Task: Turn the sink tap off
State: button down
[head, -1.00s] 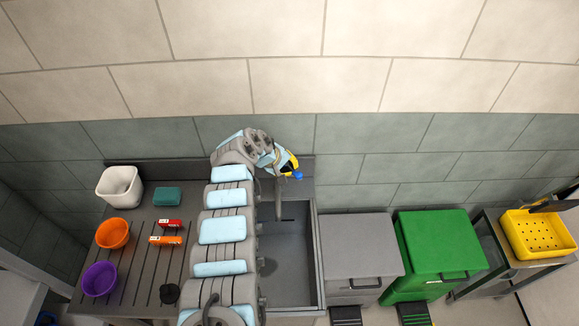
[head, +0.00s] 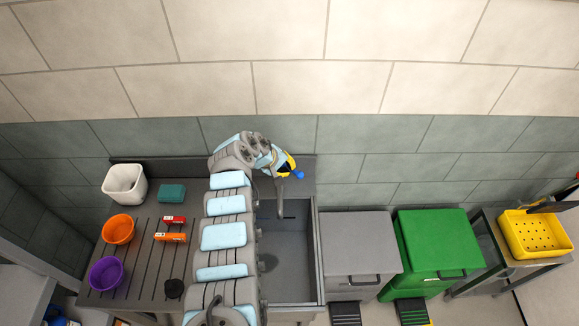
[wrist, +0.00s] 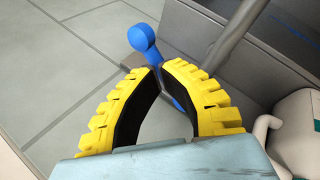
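The sink tap has a blue lever with a round knob (wrist: 143,40), also in the head view (head: 298,175), and a grey spout (wrist: 232,38) that hangs over the sink in the head view (head: 281,200). My gripper (wrist: 159,69) has yellow fingers with black pads; the fingertips are drawn close together at the lever, below its knob in the wrist view. Part of the blue lever shows between the fingers, close to the right one. I cannot tell whether they touch or pinch it. In the head view my gripper (head: 285,165) is partly hidden by my arm.
The grey sink basin (head: 285,255) lies below, partly behind my arm. The drainboard (head: 145,270) at left holds a white tub (head: 124,184), orange bowl (head: 118,229) and purple bowl (head: 106,273). A grey bin (head: 358,245) and green bin (head: 437,245) stand at right. A tiled wall rises behind.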

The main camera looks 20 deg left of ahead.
jog(key=v, duration=1.3)
dwell(0.4)
jog(key=shift+w+d, duration=0.1)
jog(key=shift+w, duration=0.1)
